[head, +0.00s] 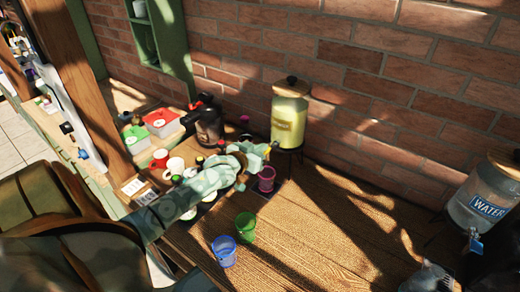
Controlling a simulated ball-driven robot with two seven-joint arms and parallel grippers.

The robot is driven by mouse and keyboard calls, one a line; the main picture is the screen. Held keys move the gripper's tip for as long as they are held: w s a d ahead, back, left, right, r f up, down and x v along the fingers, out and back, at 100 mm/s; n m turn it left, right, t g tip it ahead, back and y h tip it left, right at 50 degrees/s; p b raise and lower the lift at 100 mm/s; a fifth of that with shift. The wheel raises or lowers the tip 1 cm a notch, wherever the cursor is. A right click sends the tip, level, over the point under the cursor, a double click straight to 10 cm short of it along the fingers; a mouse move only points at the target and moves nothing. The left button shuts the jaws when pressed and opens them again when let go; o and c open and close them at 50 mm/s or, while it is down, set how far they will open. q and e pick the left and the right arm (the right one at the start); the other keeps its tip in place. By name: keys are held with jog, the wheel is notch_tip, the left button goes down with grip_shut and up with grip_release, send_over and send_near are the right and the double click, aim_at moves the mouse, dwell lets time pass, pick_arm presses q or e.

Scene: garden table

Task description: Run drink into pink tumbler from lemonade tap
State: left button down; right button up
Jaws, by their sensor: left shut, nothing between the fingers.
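The lemonade dispenser (289,118), a jar of pale yellow drink with a wooden lid, stands on a dark stand against the brick wall. The pink tumbler (266,179) stands upright on the table just below and in front of it, near the tap side. My left gripper (262,151) is shut and empty, at the front of the dispenser and above the pink tumbler. It hides most of the tap, so I cannot tell whether it touches the lever. The tumbler's contents are too small to make out.
A green tumbler (246,226) and a blue tumbler (223,251) stand nearer on the wooden table (330,235). A water dispenser (484,194) stands at the right. Mugs (175,165), lidded boxes (161,123) and a dark jar (209,128) crowd the left. The table's middle right is clear.

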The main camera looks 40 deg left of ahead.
pick_arm(q)
jog(key=t+b, duration=0.1)
jog(key=b, duration=0.1)
jog(key=f+t+b, duration=0.1)
jog(key=b, duration=0.1)
jog(key=f+t+b, duration=0.1)
jog(key=b, duration=0.1)
jog(key=shift+s+f+t+b, duration=0.2)
jog(key=shift+s+t+b, duration=0.1)
jog(key=shift+s+b, duration=0.1)
pick_arm(e)
notch_tip(320, 180, down, 7)
jog(key=shift+s, duration=0.2)
pick_arm(q)
jog(key=shift+w, duration=0.1)
dwell(1.2)
jog(key=s+d+r+p, duration=0.1)
jog(key=s+r+p, duration=0.3)
jog(key=s, duration=0.7)
pick_arm(e)
jog(key=r, duration=0.2)
jog(key=s+r, duration=0.1)
jog(key=r, duration=0.1)
jog(key=shift+d+r, duration=0.15)
pick_arm(q)
jog(key=shift+w+d, duration=0.1)
